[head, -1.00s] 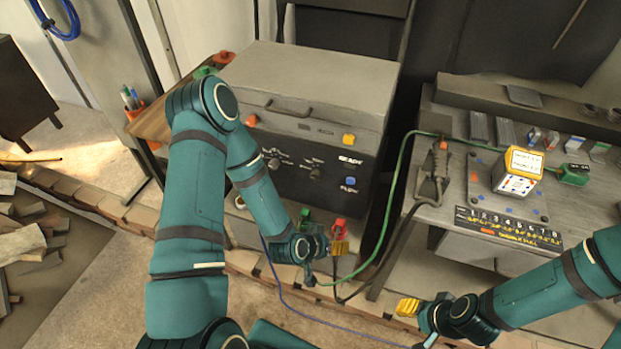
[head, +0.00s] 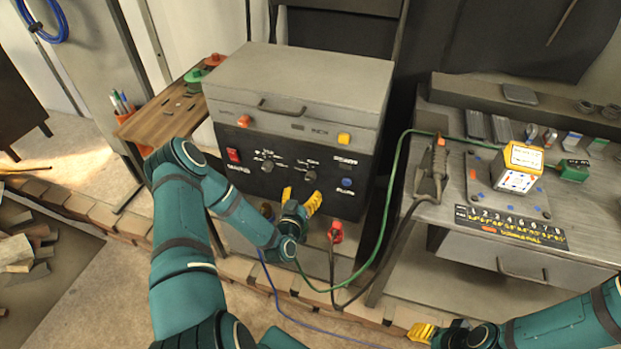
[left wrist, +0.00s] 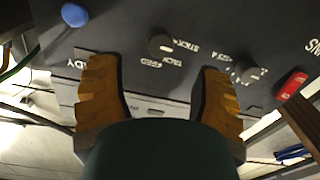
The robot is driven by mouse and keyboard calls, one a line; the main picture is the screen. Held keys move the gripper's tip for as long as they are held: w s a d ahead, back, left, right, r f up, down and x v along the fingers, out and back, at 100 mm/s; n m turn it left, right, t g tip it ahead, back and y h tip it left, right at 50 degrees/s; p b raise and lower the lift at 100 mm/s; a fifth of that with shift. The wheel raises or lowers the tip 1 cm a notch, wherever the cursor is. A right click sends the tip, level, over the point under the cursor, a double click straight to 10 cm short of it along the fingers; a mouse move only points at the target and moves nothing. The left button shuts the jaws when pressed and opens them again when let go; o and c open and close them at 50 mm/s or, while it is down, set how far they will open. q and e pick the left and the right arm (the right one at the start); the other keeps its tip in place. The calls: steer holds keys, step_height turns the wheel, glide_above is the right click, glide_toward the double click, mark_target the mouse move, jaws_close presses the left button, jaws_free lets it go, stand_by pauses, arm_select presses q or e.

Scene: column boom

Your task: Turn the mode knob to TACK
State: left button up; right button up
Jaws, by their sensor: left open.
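The grey machine (head: 300,90) has a black front panel with two small round knobs. The knob beside the TACK lettering (left wrist: 160,45) shows ahead of my left gripper in the left wrist view; it is the right-hand knob (head: 310,175) in the head view. Its pointer setting is too small to tell. The other knob (left wrist: 245,71) is next to the red switch (left wrist: 291,85). My left gripper (head: 301,196) is open and empty, just below the knob, its yellow fingers spread apart. The left wrist view shows the fingers (left wrist: 160,78) short of the panel. My right gripper (head: 432,333) is at the lower right, partly seen.
A blue button (head: 347,182) and an orange and a yellow fitting are on the machine's front. A metal workbench (head: 400,225) with a yellow-and-white box (head: 518,168) stands at right. A wooden side shelf (head: 165,115) is at left.

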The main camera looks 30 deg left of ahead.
mark_target(310, 179)
arm_select(q)
steer(key=x, duration=0.7)
steer(key=shift+w+a+b, duration=0.1)
steer(key=shift+w+b, duration=0.2)
steer(key=shift+b, duration=0.05)
jaws_close()
